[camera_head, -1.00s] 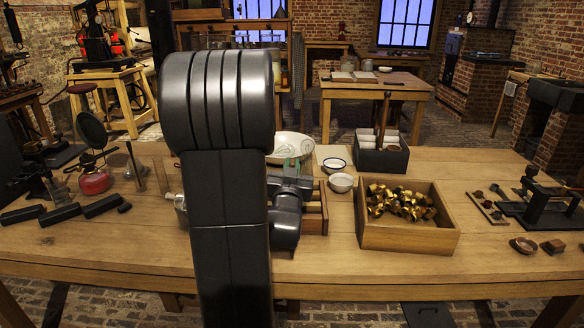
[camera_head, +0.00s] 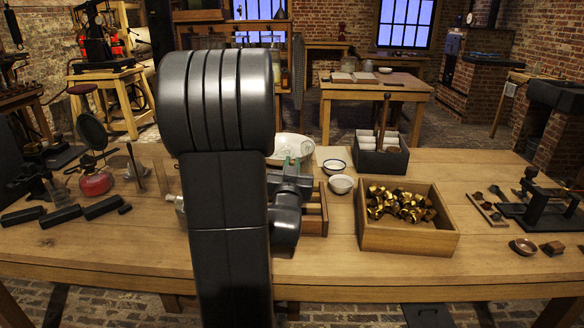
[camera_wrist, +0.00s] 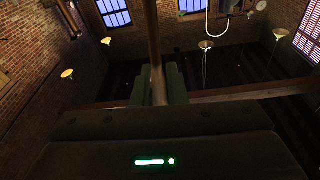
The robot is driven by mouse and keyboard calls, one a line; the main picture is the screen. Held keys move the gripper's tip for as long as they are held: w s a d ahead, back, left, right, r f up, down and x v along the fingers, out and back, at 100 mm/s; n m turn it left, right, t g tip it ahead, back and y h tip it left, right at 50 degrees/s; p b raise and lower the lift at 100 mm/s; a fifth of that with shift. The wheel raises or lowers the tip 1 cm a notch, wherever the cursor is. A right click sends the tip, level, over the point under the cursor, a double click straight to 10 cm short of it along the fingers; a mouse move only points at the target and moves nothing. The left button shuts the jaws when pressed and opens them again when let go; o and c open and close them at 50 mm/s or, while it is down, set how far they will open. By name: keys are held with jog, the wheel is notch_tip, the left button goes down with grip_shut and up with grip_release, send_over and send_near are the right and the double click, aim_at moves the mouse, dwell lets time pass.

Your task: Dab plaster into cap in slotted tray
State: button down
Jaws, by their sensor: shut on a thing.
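In the head view my gripper (camera_head: 291,161) is beyond my arm, near the large white bowl (camera_head: 305,147) and the slotted wooden tray (camera_head: 323,212). My arm hides most of the tray, and I cannot make out a cap in it. In the wrist view my gripper (camera_wrist: 161,84) has its two green fingers closed on a thin brown rod (camera_wrist: 155,45). The rod's working end is hidden, so I cannot tell whether it carries plaster or touches anything.
A wooden box (camera_head: 407,239) of brass pieces is farther right. A red burner (camera_head: 95,183) stands left.

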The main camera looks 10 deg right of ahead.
notch_tip(320, 180, up, 7)
jog(key=p, duration=0.3)
jog(key=shift+f, duration=0.15)
dwell(0.5)
jog(key=shift+f, duration=0.1)
dwell(0.5)
